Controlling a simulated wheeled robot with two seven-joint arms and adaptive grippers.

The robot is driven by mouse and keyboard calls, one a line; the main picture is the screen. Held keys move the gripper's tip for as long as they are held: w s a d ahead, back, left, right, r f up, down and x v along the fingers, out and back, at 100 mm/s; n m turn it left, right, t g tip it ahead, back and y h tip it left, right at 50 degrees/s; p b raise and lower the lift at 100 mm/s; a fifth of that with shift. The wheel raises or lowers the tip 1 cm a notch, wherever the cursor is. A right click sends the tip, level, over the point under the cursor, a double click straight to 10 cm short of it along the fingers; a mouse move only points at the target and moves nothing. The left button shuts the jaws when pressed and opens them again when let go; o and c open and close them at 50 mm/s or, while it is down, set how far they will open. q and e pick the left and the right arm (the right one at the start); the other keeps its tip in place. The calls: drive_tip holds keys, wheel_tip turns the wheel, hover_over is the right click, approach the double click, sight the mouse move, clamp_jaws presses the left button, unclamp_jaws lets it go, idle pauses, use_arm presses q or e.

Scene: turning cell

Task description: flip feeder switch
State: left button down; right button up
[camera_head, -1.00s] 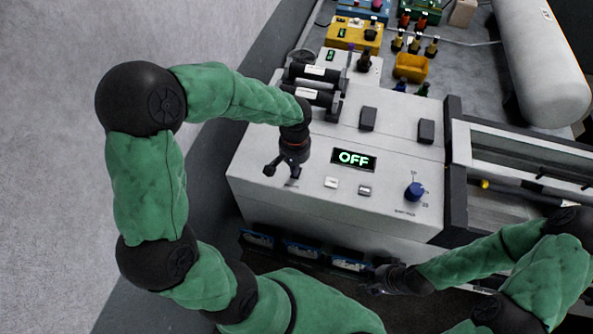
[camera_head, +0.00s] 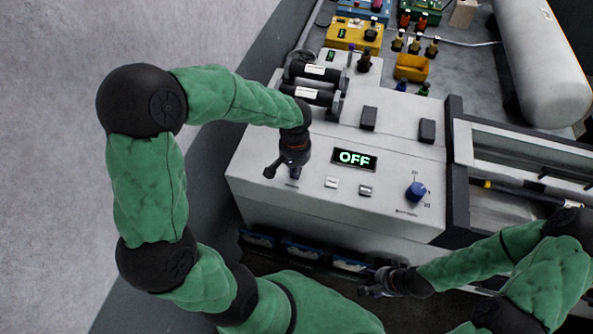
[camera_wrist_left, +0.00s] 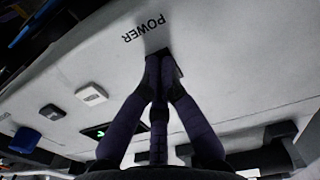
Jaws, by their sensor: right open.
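The white feeder box (camera_head: 260,198) has a lit display (camera_head: 354,159) reading OFF. My left gripper (camera_head: 294,176) points down at the left front of its top. In the left wrist view its dark fingers (camera_wrist_left: 159,62) come together, shut, at the panel beside the printed word POWER (camera_wrist_left: 143,28). A small dark piece (camera_wrist_left: 175,68), perhaps the switch's base, shows beside the tips; the fingers hide the rest, and I cannot tell whether they touch it. My right gripper (camera_head: 374,286) is open and empty, in front of the box, low at the right.
A rail machine (camera_head: 520,160) adjoins at right. Blue bins (camera_head: 303,250) lie below the box's front.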

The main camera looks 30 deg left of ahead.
use_arm(q)
drive_tip(key=shift+f+b, duration=0.3)
drive_tip(key=shift+f, duration=0.05)
drive_tip(key=shift+s+r, duration=0.1)
drive_tip(key=shift+r+p, duration=0.45)
drive_tip(key=shift+p, duration=0.05)
drive_tip(key=shift+r+p, duration=1.9)
drive_tip(key=shift+r, duration=1.1)
